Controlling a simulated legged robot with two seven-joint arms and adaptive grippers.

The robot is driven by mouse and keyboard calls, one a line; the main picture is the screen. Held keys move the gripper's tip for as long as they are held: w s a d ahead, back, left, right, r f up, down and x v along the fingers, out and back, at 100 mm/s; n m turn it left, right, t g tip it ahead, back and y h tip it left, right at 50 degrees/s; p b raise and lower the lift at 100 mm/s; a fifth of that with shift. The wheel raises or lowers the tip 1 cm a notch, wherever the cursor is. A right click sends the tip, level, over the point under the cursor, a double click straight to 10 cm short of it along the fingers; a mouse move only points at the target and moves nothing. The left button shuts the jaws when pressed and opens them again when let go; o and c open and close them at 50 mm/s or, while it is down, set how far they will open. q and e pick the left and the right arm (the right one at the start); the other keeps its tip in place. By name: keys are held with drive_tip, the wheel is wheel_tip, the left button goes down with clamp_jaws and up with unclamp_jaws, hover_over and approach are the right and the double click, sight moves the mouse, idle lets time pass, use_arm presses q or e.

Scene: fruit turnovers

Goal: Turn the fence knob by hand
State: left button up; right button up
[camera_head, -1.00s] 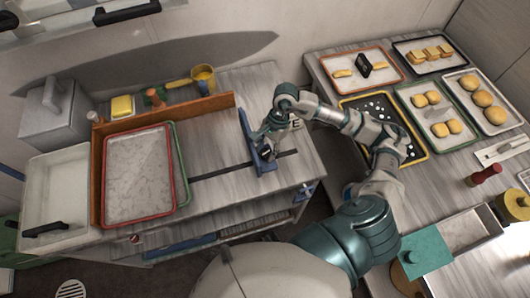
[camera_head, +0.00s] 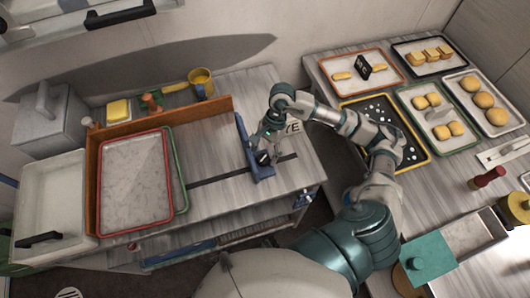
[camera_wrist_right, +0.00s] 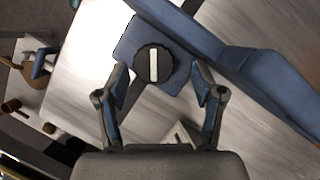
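The fence knob is a round black knob (camera_wrist_right: 153,64) with a white bar across it, on the blue fence (camera_wrist_right: 205,30) in the right wrist view. In the head view the blue fence (camera_head: 243,140) stands on the wooden table, and the knob (camera_head: 262,158) shows at its near end, partly covered by my gripper. My right gripper (camera_wrist_right: 160,88) is open, with one finger on each side of and just short of the knob. The fingers appear apart from it. My left gripper is in neither view.
A dark slot (camera_head: 215,178) runs along the table (camera_head: 215,205). A red-rimmed tray (camera_head: 137,236) and a green-rimmed tray (camera_head: 184,190) lie left of the fence beside an orange-brown board (camera_head: 160,122). Trays of pastries (camera_head: 484,98) fill the right table.

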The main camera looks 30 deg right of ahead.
drive_tip(key=shift+s+r, duration=0.2)
drive_tip(key=shift+r, duration=0.05)
drive_tip(key=v, duration=0.7)
drive_tip(key=shift+w+d, duration=0.2)
drive_tip(key=shift+d, duration=0.1)
drive_tip(key=shift+r, duration=0.1)
